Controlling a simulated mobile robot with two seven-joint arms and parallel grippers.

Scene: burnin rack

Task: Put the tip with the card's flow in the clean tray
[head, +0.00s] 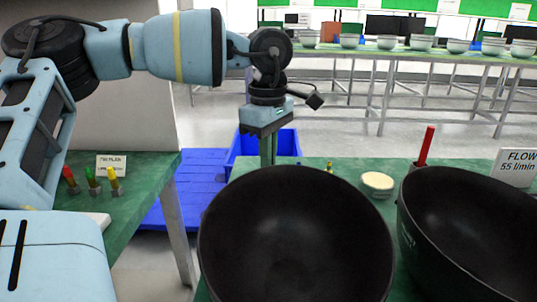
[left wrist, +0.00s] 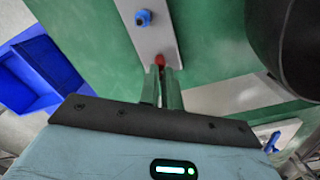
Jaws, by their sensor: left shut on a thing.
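The flow card (head: 518,167) stands at the right and reads "FLOW 55 l/min". My left gripper (head: 268,160) points down behind a large black bowl (head: 296,240); its fingertips are hidden there in the head view. In the left wrist view its fingers (left wrist: 161,88) are close together on a small red tip (left wrist: 160,60), at the end of a pale strip-like tray (left wrist: 152,38). I cannot tell whether the red tip touches this tray. A blue tip (left wrist: 143,17) stands on the same tray. My right gripper is out of view.
A second black bowl (head: 470,230), a red rod (head: 425,146) and a cream dish (head: 377,183) are at the right. A blue bin (head: 240,148) is behind.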

